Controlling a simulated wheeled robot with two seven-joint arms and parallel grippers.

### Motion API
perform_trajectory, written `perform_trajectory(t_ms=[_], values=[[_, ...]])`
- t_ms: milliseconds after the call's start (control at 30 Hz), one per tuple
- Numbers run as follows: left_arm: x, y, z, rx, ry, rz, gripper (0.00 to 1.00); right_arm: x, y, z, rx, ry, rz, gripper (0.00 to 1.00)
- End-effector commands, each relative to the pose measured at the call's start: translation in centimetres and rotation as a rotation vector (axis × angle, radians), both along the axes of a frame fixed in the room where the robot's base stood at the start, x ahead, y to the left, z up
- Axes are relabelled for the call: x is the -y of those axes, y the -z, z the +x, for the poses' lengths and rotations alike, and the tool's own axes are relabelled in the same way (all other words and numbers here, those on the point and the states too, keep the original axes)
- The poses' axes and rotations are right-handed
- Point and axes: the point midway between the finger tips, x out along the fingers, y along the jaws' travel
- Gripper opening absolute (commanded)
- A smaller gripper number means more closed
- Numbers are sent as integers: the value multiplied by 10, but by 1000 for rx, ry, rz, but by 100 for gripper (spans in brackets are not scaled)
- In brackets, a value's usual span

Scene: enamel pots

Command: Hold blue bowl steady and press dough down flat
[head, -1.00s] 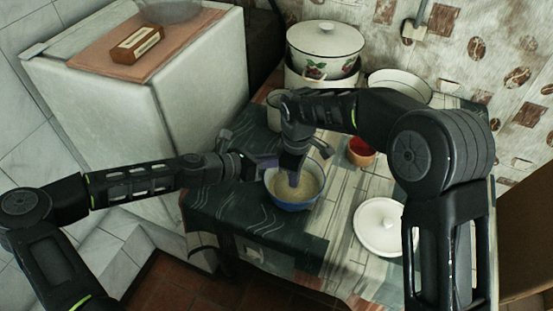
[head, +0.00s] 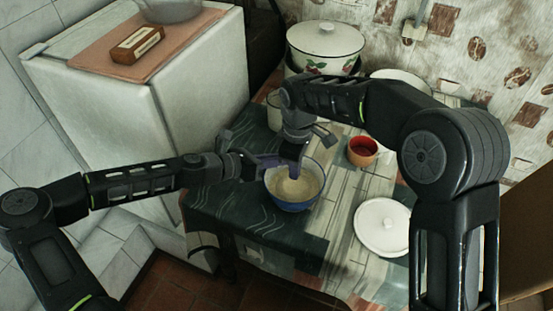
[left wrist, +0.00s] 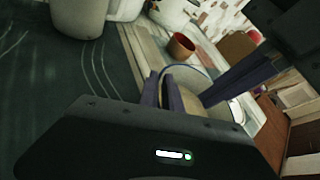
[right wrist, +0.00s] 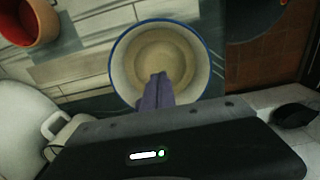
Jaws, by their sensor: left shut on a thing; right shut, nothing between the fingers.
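The blue bowl (head: 290,205) stands on the table with pale dough (head: 303,186) in it. It also shows in the left wrist view (left wrist: 203,72) and, from above, in the right wrist view (right wrist: 213,85). My left gripper (head: 268,162) is shut on the bowl's rim at its left side; its fingers (left wrist: 172,92) show in the left wrist view. My right gripper (head: 295,170) is shut and empty, pointing down into the bowl. Its closed fingertips (right wrist: 158,76) are over or touching the dough (right wrist: 150,60); contact is hard to tell.
A red-orange cup (head: 362,152) stands right of the bowl, and a white lid (head: 383,226) lies at the front right. A lidded enamel pot (head: 325,45) and a white dish (head: 400,76) are at the back. A white cabinet (head: 190,95) stands to the left.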

Motion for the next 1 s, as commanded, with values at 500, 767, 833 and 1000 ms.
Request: perform_trajectory(t_ms=[500,767,833,1000], values=[[-1,5,-2,-6,1,3,0,0,-41,0,3,1,1,0],[-1,5,-2,-6,1,3,0,0,-43,0,1,0,1,0],[-1,5,-2,-6,1,3,11,0,-43,0,1,0,1,0],[-1,4,-1,-5,0,2,25,0,-42,0,0,0,1,0]])
